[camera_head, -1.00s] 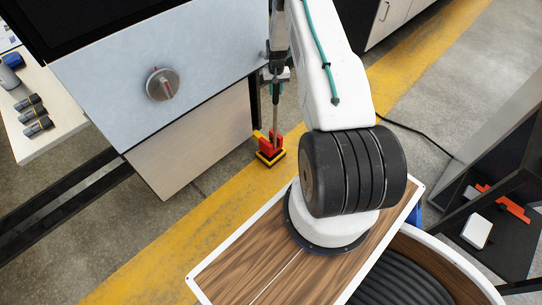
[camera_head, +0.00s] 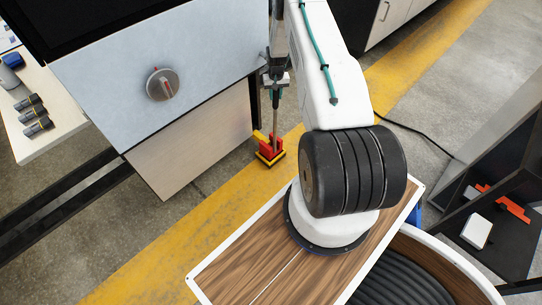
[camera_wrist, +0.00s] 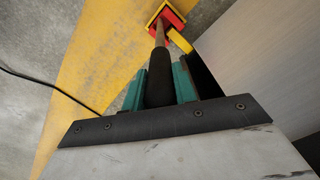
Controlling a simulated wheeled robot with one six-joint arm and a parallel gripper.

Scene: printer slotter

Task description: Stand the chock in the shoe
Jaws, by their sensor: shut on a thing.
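My gripper (camera_head: 275,82) is shut on the dark grip of a long handle (camera_wrist: 160,84), between its two teal fingers in the wrist view. The handle runs down to a red chock (camera_head: 270,146) with a yellow arm at its left. The chock is low, at a yellow and black base on the floor, which seems to be the shoe (camera_head: 270,161). In the wrist view the red chock (camera_wrist: 167,16) shows at the top, with yellow edging around it. I cannot tell whether the chock is fully seated in the shoe or just above it.
A large grey cabinet with a round knob (camera_head: 162,84) stands close on the left of the handle. A yellow floor stripe (camera_head: 180,235) runs under the chock area. A side table (camera_head: 55,135) with several dark tools is at far left. A black cable (camera_head: 415,137) lies at right.

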